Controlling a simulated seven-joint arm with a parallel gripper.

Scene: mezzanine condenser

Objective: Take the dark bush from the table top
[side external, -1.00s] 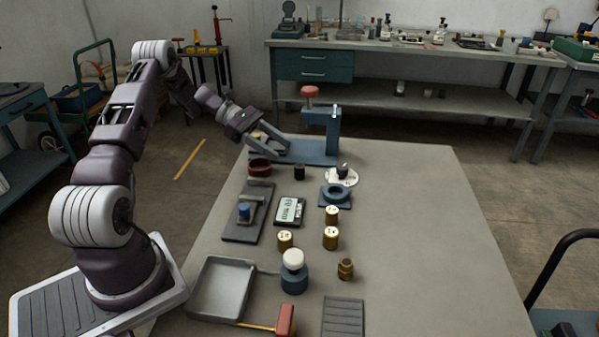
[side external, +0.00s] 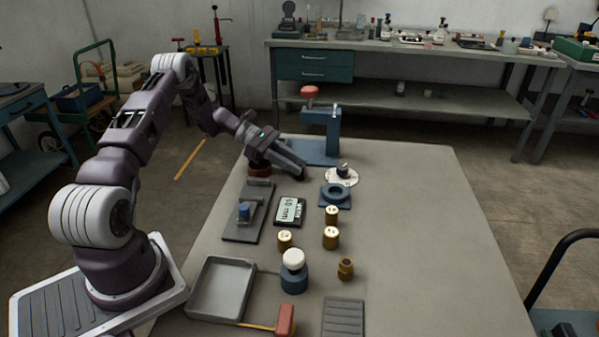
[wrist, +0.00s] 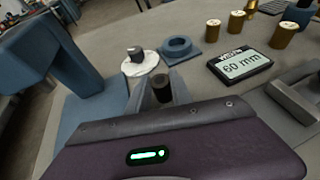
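The dark bush (wrist: 161,89) is a small dark cylinder with a hollow top, standing on the table top. In the wrist view it shows between the two grey fingers of my gripper (wrist: 160,84), with a finger on each side. The fingers look apart, and I see no clear grip on the bush. In the side external view my gripper (side external: 298,168) reaches low over the far part of the table (side external: 410,220), pointing right and down. Its fingers hide the bush there.
A blue press (side external: 320,130) stands just behind my gripper. A white disc with a dark knob (side external: 342,172) and a blue ring (side external: 336,194) lie to the right. A 60 mm display (side external: 289,212) and brass cylinders (side external: 331,237) are nearer. The table's right side is clear.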

